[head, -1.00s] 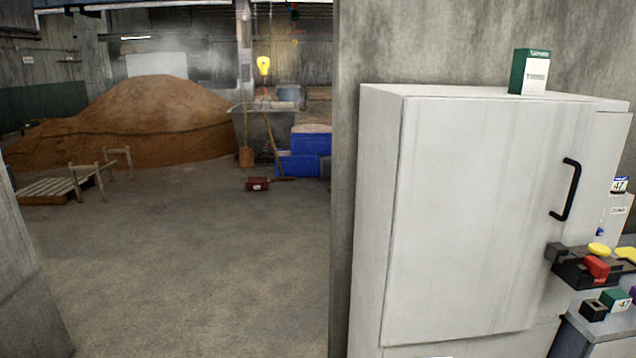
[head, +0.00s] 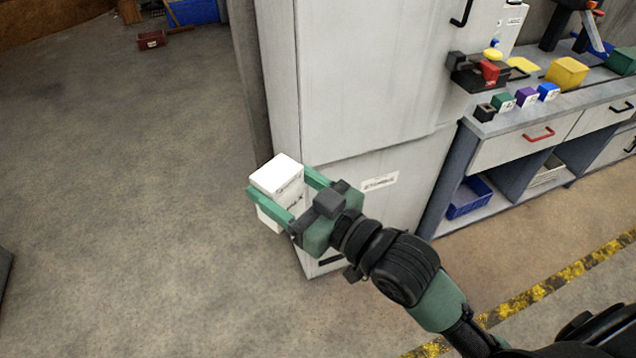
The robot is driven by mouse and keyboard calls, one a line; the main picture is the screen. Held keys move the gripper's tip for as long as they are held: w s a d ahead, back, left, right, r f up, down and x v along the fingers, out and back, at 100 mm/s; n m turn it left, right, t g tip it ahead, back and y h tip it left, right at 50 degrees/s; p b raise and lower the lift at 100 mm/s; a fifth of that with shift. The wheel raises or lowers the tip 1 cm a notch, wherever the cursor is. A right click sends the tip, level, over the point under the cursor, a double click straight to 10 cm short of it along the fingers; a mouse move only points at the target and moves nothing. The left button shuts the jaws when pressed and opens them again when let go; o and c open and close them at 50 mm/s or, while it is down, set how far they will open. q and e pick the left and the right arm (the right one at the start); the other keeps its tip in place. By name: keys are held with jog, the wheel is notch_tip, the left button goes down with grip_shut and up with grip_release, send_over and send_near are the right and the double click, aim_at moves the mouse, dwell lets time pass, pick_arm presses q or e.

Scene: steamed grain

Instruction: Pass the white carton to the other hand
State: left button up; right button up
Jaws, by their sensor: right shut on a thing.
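The white carton (head: 277,175) is in the head view, left of the middle, in front of the lower part of a white cabinet. My right gripper (head: 284,191) is shut on the carton, with a green finger on either side of it. The carton is held up off the floor and its lower part is partly hidden by the near finger. Dark lettering shows on its side. My left gripper is not in the head view.
The tall white cabinet (head: 340,80) stands just behind the carton. A workbench (head: 560,115) with small coloured boxes and a yellow bin (head: 567,73) is at the right. A small red box (head: 151,39) lies far back.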

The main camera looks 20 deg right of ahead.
aim_at(258, 184)
jog(key=a+y, duration=0.1)
jog(key=a+r+n+g, duration=0.1)
jog(key=shift+a+r+y, duration=0.2)
jog(key=shift+a+y, duration=0.2)
jog(key=shift+a+f+n, duration=0.1)
jog(key=shift+a+n, duration=0.15)
jog(key=shift+n, duration=0.05)
jog(key=a+f, duration=0.5)
jog(key=a, duration=0.3)
jog(key=shift+d+r+n+g+y, duration=0.1)
jog(key=shift+d+n+g+y, duration=1.05)
jog(key=shift+d+g, duration=0.55)
jog(key=shift+d+r+n+g+y, duration=0.1)
jog(key=shift+d+n+g+y, duration=1.2)
jog(key=shift+d, duration=0.65)
jog(key=shift+g, duration=0.3)
